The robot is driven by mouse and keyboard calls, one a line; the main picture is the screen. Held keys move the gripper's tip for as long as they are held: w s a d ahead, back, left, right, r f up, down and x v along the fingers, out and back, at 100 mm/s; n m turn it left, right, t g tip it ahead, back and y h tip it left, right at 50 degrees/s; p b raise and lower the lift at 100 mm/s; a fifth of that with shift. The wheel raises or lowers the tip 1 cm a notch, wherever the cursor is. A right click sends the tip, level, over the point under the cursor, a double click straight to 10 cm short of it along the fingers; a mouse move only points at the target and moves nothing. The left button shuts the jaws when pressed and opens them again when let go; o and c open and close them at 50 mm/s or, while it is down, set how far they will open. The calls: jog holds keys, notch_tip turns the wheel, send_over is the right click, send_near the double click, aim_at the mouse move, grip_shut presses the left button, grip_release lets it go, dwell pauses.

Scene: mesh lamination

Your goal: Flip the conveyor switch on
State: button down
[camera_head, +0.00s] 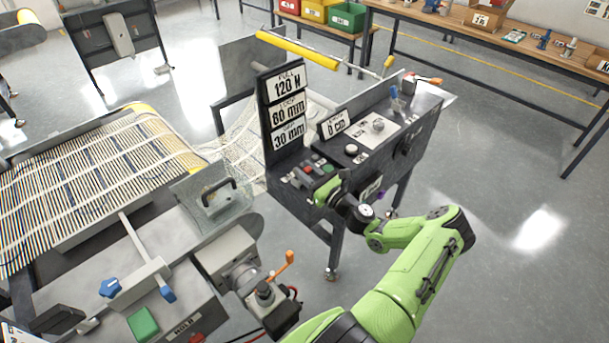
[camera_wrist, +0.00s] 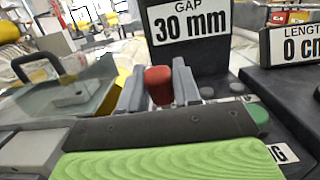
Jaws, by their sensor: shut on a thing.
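A red knob (camera_wrist: 158,85) stands upright on the dark control panel and sits between the two grey fingers of my gripper (camera_wrist: 159,78) in the wrist view. The fingers are closed against its sides. In the head view my gripper (camera_head: 316,182) reaches the left end of the control panel (camera_head: 290,196), below the sign stack. A small red control (camera_head: 308,169) and a green button (camera_head: 327,168) show there. The green button also shows in the wrist view (camera_wrist: 258,114), partly behind my gripper. The knob's base is hidden, and no label on it is readable.
The sign stack (camera_head: 288,108) with "GAP 30 mm" rises close behind my gripper. The length sign (camera_head: 335,124) stands to its right. A striped conveyor belt (camera_head: 90,190) lies at left, and a clear guard with a black handle (camera_head: 217,193) is nearby.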

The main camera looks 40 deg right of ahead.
jog(key=shift+s+f+t+b, duration=0.4)
jog(key=shift+t+b, duration=0.2)
jog(key=shift+b, duration=0.35)
jog(key=shift+r, duration=0.1)
jog(key=c, duration=0.9)
grip_release()
jog(key=shift+s, duration=0.1)
jog(key=v, duration=1.5)
jog(key=shift+s+f, duration=0.25)
jog(key=shift+s, duration=0.05)
